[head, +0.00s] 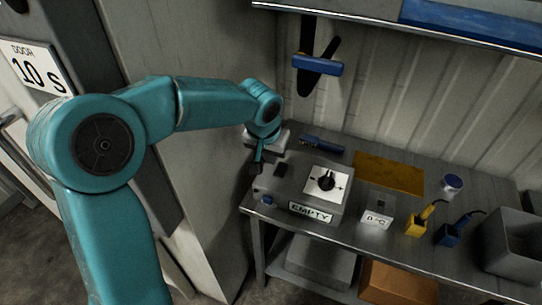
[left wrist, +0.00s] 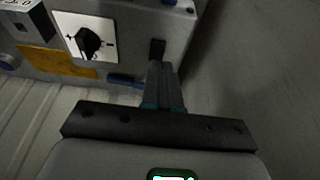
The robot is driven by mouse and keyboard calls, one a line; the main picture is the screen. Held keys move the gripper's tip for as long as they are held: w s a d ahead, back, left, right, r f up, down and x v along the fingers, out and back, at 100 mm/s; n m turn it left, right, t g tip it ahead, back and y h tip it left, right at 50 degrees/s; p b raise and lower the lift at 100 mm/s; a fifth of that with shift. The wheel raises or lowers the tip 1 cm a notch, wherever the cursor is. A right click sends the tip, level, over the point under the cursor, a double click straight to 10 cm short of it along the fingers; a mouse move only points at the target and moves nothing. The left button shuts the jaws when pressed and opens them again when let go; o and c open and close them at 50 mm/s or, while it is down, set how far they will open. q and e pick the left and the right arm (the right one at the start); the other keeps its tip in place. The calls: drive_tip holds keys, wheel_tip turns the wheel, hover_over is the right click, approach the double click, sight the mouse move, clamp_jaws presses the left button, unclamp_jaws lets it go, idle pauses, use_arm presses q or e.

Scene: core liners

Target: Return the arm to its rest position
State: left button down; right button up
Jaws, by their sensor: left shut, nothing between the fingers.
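My left arm, teal, comes in from the left in the head view and reaches over to the bench. My left gripper (head: 257,165) is at the left end of the bench, beside the grey box with a black dial and an EMPTY label (head: 310,209). Its fingers (left wrist: 165,88) are shut with nothing between them in the left wrist view. In that view the fingertips show close to a small black part on the dial box (left wrist: 125,50); I cannot tell whether they touch. My right gripper is not in view.
The metal bench (head: 345,240) also holds a blue-handled tool (head: 322,145), an orange mat (head: 389,173), a small white-labelled box (head: 378,211), yellow (head: 420,220) and blue (head: 452,234) tools and a grey bin (head: 512,245). A shelf (head: 400,20) overhangs the back. A door sign (head: 38,67) is at left.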

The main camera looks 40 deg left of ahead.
use_arm(q)
drive_tip(key=shift+w+d+f, duration=0.1)
drive_tip(key=shift+w, duration=0.1)
drive_tip(key=shift+s, duration=0.1)
